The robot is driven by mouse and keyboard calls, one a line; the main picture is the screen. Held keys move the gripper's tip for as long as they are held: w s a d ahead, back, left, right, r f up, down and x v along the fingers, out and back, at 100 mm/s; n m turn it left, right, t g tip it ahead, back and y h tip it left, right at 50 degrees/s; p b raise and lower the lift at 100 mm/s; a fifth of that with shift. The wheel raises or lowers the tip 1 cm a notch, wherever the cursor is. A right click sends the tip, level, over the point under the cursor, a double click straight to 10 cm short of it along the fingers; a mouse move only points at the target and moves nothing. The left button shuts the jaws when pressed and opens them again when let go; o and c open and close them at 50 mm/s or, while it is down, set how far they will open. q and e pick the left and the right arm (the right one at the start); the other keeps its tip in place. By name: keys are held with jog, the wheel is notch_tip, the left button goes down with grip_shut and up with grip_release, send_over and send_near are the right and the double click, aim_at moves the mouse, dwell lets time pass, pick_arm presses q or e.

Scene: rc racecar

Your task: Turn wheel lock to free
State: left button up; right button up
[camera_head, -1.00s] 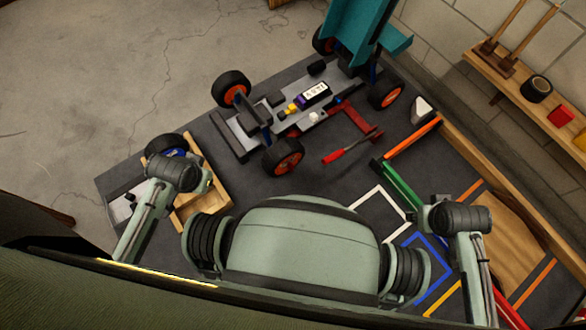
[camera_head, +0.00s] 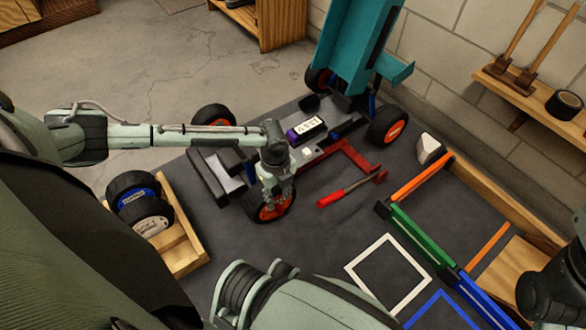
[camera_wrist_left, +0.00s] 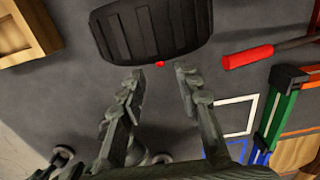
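The RC car chassis (camera_head: 228,170) stands on the dark mat, with black tyres and orange rims. My left gripper (camera_head: 272,200) is at its near front wheel (camera_head: 268,212), covering part of the rim. In the left wrist view the wheel's black tread (camera_wrist_left: 150,28) lies just beyond my open fingers (camera_wrist_left: 158,85), which have a gap between them and hold nothing. A small red part (camera_wrist_left: 160,65) shows at the tyre's lower edge; I cannot tell whether it is the wheel lock. My right gripper is out of view; only part of that arm shows at the right edge.
A red-handled tool (camera_head: 345,192) lies right of the wheel. A teal body shell (camera_head: 360,45) stands raised at the car's back. A wooden tray (camera_head: 183,255) with spare tyres is at left. Coloured frames, orange, green and blue, mark the mat at right.

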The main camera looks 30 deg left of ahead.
aim_at(279, 207)
pick_arm(q)
notch_tip(279, 207, down, 8)
jog(key=b, duration=0.3)
jog(key=shift+r, duration=0.1)
grip_shut()
